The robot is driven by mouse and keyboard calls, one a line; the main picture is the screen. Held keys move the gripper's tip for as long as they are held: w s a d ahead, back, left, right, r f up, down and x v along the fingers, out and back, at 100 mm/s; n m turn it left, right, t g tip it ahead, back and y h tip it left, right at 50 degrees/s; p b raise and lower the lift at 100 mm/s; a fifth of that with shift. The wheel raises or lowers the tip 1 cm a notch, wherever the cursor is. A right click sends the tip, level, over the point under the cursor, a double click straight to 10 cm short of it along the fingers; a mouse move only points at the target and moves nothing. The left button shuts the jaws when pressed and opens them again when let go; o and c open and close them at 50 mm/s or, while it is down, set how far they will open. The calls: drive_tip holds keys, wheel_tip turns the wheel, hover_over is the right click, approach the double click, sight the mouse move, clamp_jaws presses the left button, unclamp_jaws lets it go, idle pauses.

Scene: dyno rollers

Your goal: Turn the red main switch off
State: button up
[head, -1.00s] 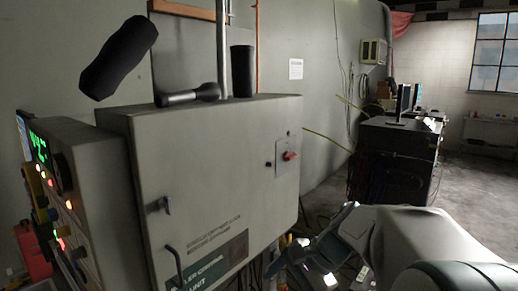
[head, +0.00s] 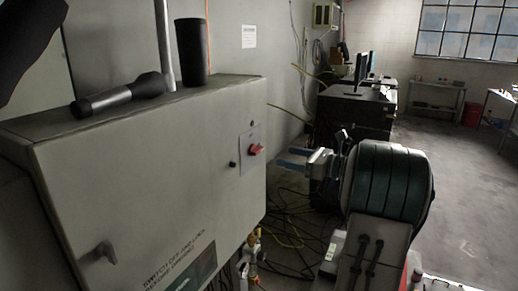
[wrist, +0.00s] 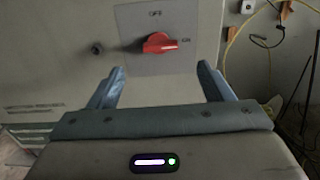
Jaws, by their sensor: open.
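The red main switch (head: 256,149) is a rotary knob on a grey plate (head: 249,162) near the right edge of the grey cabinet front (head: 150,195). In the wrist view the red knob (wrist: 159,43) points right toward the "ON" mark, with "OFF" printed above it. My gripper (head: 291,158) is to the right of the switch in the head view, with its blue fingers pointing at the cabinet. In the wrist view my gripper (wrist: 162,82) is open and empty. The knob lies ahead of the gap between its fingers, apart from them.
A small black knob (head: 233,164) sits left of the switch plate. Cables (head: 285,215) hang and lie on the floor right of the cabinet. Open floor (head: 460,190) lies at the right.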

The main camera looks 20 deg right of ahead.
sight(260, 151)
drive_tip(key=p+x, duration=0.2)
drive_tip(key=x, duration=0.7)
drive_tip(key=shift+w+a, duration=0.15)
drive_tip(key=shift+w, duration=0.05)
